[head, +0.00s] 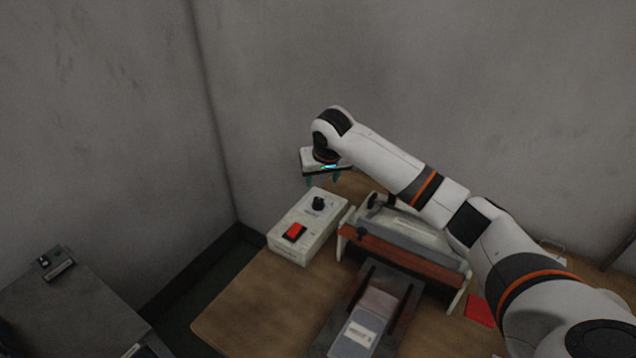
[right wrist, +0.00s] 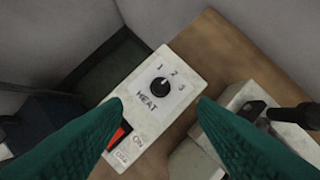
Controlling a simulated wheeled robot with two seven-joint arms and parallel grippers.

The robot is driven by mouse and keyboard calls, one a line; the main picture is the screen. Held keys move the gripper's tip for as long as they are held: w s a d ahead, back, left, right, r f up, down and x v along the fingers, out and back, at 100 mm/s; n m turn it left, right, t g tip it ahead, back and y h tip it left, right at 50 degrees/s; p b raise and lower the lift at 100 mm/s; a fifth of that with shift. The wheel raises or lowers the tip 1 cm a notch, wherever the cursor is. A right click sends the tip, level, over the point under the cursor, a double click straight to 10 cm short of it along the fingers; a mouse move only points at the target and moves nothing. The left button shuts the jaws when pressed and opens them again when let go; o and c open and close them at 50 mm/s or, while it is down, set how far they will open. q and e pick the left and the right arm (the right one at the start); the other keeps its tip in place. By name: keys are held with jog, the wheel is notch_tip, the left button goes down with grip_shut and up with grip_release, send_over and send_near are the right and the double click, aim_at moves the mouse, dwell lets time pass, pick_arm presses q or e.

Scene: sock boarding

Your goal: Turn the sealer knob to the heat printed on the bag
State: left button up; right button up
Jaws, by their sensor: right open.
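The sealer's heat knob (head: 319,203) is a small black dial on a pale control box (head: 323,219). In the right wrist view the knob (right wrist: 160,87) has the numbers 1, 2 and 3 around it and HEAT printed below. I cannot tell for sure which number it points to. My right gripper (head: 322,181) is above the box's far end, fingers pointing down. In the right wrist view its two green fingers (right wrist: 160,103) are apart, with nothing between them. The bag (head: 357,334) lies on a dark stand in front; its printing is too small to read. My left gripper is out of view.
A red switch (head: 294,232) sits on the box near the knob. The sealer (head: 405,250) with its brown front bar stands just right of the box. A red square (head: 480,310) lies right of it. The wooden table (head: 250,305) is bare at front left.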

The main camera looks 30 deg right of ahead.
aim_at(318, 200)
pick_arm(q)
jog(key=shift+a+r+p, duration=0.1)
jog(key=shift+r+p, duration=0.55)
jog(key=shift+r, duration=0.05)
pick_arm(e)
jog(key=x, duration=1.1)
jog(key=shift+f, duration=0.25)
jog(key=shift+d, duration=0.1)
jog(key=c, duration=1)
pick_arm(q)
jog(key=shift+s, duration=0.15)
pick_arm(e)
jog(key=shift+o, duration=0.2)
